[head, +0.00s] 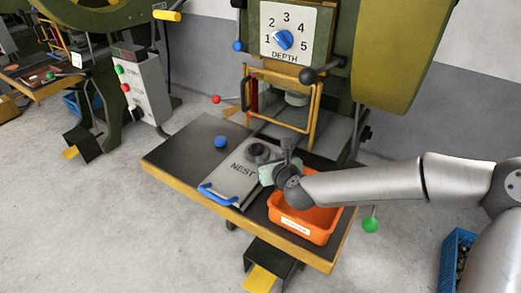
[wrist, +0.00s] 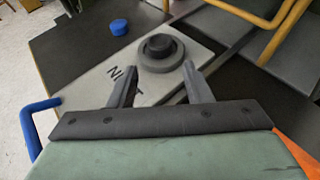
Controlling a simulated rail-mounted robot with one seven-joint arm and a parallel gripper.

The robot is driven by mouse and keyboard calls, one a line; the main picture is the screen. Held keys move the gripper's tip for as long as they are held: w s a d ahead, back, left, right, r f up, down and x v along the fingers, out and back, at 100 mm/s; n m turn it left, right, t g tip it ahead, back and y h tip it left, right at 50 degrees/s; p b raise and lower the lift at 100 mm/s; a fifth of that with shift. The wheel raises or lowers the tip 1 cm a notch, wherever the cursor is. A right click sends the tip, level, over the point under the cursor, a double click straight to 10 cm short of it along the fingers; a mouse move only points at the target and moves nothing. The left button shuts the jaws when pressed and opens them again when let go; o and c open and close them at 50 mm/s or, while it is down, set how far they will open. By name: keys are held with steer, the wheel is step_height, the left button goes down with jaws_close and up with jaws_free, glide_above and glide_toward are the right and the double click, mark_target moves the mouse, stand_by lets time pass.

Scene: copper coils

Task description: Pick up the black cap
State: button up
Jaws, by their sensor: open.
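The black cap (head: 257,149) sits in a round grey seat on the grey plate marked NEST (head: 238,180). In the wrist view the black cap (wrist: 160,45) shows as a dark round knob with a wider grey ring around it. My gripper (wrist: 157,80) is open and empty, with its two fingers apart and pointing toward the cap. The cap lies beyond the fingertips, not between them. In the head view my gripper (head: 266,168) hangs at the right side of the plate, close to the cap, its fingers hard to make out.
A blue cap (head: 221,142) lies on the dark table left of the plate. The plate has a blue handle (head: 218,195) in front. An orange bin (head: 305,222) stands right, under my wrist. A yellow guard frame (head: 284,100) of the press rises behind.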

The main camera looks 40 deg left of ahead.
mark_target(258, 148)
steer(key=x, duration=1)
steer(key=shift+w+a+f+p, duration=0.15)
steer(key=shift+a+f+p, duration=0.05)
steer(key=shift+a+p, duration=0.15)
steer(key=shift+c, duration=0.4)
steer(key=c, duration=0.5)
steer(key=shift+r, duration=0.1)
steer(key=shift+c, duration=0.2)
